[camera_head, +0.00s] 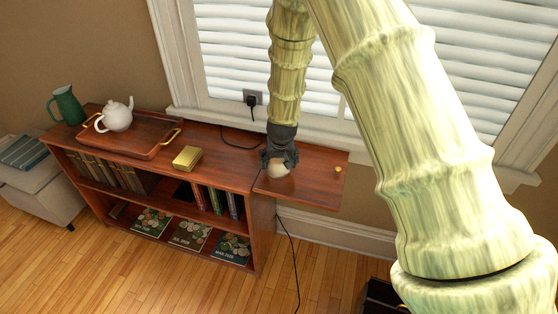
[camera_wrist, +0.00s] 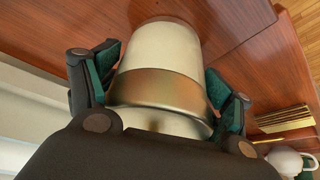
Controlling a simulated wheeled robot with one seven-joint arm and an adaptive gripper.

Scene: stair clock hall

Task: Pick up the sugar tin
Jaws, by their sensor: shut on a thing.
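The sugar tin (camera_wrist: 160,52) is a cream, rounded can with a bronze band, seen large between my fingers in the wrist view. In the head view only a small cream part of the sugar tin (camera_head: 278,169) shows below my gripper. My gripper (camera_head: 279,158) points down over the side leaf of the wooden cabinet, and its green-padded fingers close on both sides of the tin; the gripper also shows in the wrist view (camera_wrist: 160,95). I cannot tell whether the tin touches the leaf.
The side leaf (camera_head: 315,187) has a small brass knob (camera_head: 338,169) and is otherwise clear. A gold box (camera_head: 187,158), a tray (camera_head: 150,146) with a white teapot (camera_head: 115,116), and a green jug (camera_head: 66,106) stand leftward. A plug (camera_head: 251,101) and cord are behind.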

